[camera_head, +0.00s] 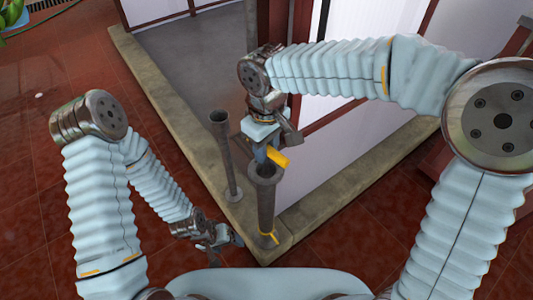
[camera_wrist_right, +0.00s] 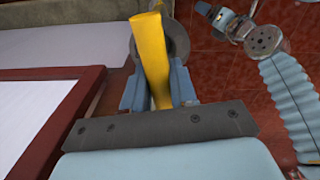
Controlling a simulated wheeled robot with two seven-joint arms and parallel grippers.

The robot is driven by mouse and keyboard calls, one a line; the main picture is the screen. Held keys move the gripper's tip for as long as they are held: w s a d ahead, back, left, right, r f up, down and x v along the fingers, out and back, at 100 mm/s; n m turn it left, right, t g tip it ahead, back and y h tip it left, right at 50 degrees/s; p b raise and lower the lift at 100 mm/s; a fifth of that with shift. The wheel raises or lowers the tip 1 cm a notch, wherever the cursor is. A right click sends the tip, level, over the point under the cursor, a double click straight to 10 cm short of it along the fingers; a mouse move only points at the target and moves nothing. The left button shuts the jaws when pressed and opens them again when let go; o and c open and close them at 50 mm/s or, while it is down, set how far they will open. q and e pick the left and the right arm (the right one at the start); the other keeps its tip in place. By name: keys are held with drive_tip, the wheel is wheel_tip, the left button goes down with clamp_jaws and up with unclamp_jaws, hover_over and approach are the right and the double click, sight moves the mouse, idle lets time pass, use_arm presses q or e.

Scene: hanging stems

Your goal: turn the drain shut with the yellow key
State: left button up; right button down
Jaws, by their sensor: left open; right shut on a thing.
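The yellow key (camera_head: 279,157) is in my right gripper (camera_head: 264,154), which is shut on it just above the flanged top of a grey upright pipe (camera_head: 266,200). In the right wrist view the yellow key (camera_wrist_right: 151,50) stands between the two blue fingers, in front of a round grey rim (camera_wrist_right: 181,42). I cannot tell whether the key's lower end is inside the pipe. A small yellow piece (camera_head: 269,238) shows at the pipe's foot. My left gripper (camera_head: 222,241) is open and empty, low at the left of the pipe. The drain itself is not clearly visible.
A second, thinner grey pipe (camera_head: 226,150) stands to the left on the stone curb (camera_head: 172,120). The curb's corner lies below the pipes. A white panel with a dark red frame (camera_head: 330,115) is behind my right arm. Red tiled floor (camera_head: 50,190) is open at the left.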

drive_tip(key=shift+n, duration=0.7)
drive_tip(key=c, duration=0.5)
unclamp_jaws()
drive_tip(key=shift+r, duration=0.1)
drive_tip(key=shift+r, duration=4.15)
